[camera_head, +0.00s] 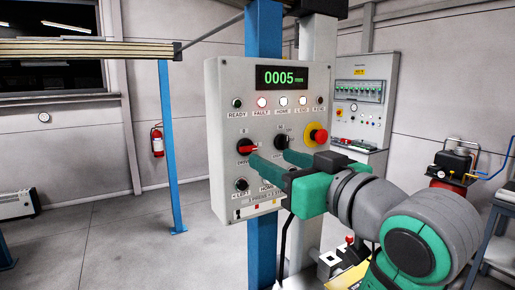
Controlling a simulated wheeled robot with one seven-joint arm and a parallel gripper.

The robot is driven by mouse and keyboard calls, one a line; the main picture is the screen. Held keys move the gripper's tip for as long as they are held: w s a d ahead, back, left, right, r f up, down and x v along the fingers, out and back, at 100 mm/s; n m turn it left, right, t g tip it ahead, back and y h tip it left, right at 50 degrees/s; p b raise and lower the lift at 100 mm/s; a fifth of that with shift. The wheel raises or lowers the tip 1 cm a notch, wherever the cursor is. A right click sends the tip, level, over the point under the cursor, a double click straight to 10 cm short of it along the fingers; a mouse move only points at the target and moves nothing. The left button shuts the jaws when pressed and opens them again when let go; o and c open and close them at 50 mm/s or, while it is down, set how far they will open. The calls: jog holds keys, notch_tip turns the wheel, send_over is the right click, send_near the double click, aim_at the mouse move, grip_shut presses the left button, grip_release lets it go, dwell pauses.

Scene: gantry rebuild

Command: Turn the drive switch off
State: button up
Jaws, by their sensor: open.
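The drive switch (245,147) is a dark round knob with a red handle at the left of the grey control panel (219,110). Its handle looks roughly level, but its exact setting is too small to read. My gripper (269,156) is open in front of the panel, with two green fingers spread apart. The left fingertip is at the right edge of the drive switch in the picture. I cannot tell whether it touches. The right fingertip is just below a second dark knob (281,141) and partly covers the labels there.
The panel has a display (280,77) reading 0005 mm, several lamps with FAULT lit red, and a red emergency button (318,135) on yellow. A lower knob (241,184) sits below the drive switch. A blue post (263,30) stands behind. Open floor lies left.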

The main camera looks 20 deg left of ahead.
aim_at(249, 148)
jog(key=x, duration=0.8)
jog(key=shift+w+a+f, duration=0.1)
jog(key=shift+a, duration=0.15)
jog(key=shift+w+a, duration=0.1)
jog(key=shift+w, duration=0.1)
jog(key=shift+w, duration=0.1)
jog(key=c, duration=1)
